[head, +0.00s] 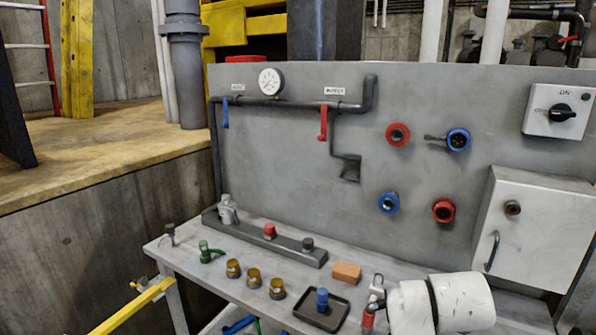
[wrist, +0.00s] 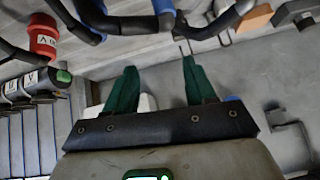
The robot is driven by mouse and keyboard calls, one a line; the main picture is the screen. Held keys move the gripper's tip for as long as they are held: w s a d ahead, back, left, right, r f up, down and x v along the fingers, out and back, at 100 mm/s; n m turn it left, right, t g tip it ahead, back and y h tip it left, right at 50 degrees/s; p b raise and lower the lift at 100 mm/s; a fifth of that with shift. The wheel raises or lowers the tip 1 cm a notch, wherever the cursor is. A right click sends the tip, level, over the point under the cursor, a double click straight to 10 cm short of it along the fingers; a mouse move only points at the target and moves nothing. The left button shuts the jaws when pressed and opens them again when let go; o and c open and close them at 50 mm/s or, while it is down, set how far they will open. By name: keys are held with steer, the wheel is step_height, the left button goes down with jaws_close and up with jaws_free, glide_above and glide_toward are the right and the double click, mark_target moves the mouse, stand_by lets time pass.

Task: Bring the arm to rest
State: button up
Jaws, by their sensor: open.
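In the wrist view, my gripper (wrist: 160,65) has two green fingers set well apart. Only grey surface shows between the fingertips, and nothing is held. In the head view, white rounded parts of my arm (head: 460,301) reach over the right front of the grey workbench (head: 215,289). The gripper's fingers cannot be made out there.
The bench carries an orange block (head: 346,272), a dark tray (head: 338,314), several brass-coloured cups (head: 254,279) and a green valve (head: 208,251). Behind it stands a grey panel (head: 300,150) with pipes and red and blue couplings. A grey cabinet (head: 535,225) juts out at right.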

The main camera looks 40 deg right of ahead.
steer(key=s+a+f+n+y, duration=0.1)
steer(key=a+f+n+y, duration=0.1)
steer(key=a+f+n, duration=0.45)
steer(key=a+f+n+t+y, duration=0.1)
steer(key=a+f+n+y, duration=0.2)
steer(key=a, duration=0.7)
steer(key=s+a+f+n+y, duration=0.1)
steer(key=a+f+n+y, duration=0.1)
steer(key=a+f+n, duration=0.45)
steer(key=s+f+m+g, duration=0.2)
steer(key=s+f+g, duration=0.1)
steer(key=s, duration=0.7)
steer(key=shift+a+f+g, duration=0.4)
steer(key=shift+f, duration=0.3)
